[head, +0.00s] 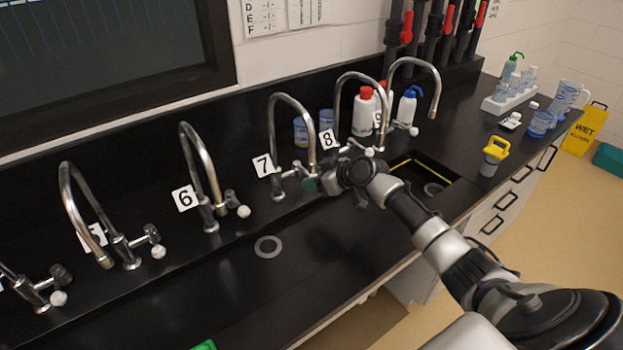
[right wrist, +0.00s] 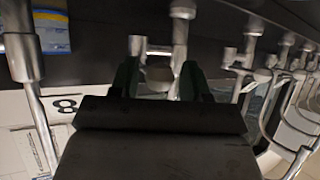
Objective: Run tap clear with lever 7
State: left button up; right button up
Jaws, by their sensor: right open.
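Tap 7 (head: 292,110) is a chrome gooseneck tap with a white "7" label (head: 262,165) beside it. My right gripper (head: 313,185) is at the base of this tap, on its right side, and hides its lever in the head view. In the right wrist view, the two dark green fingers (right wrist: 159,80) stand apart. A pale round lever knob (right wrist: 158,74) shows between them, with chrome tap fittings (right wrist: 160,45) just beyond. I cannot tell whether a finger touches the knob. No water shows at the spout. My left gripper is not in view.
Tap 6 (head: 197,160) stands to the left and tap 8 (head: 352,80) to the right, close to my right arm. Blue-labelled tubs (head: 301,133) and a red-capped bottle (head: 363,112) stand behind. A yellow-edged sink (head: 425,168) lies right of my gripper.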

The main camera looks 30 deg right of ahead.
jog(key=p+v, duration=0.3)
jog(key=v, duration=0.5)
dwell(0.5)
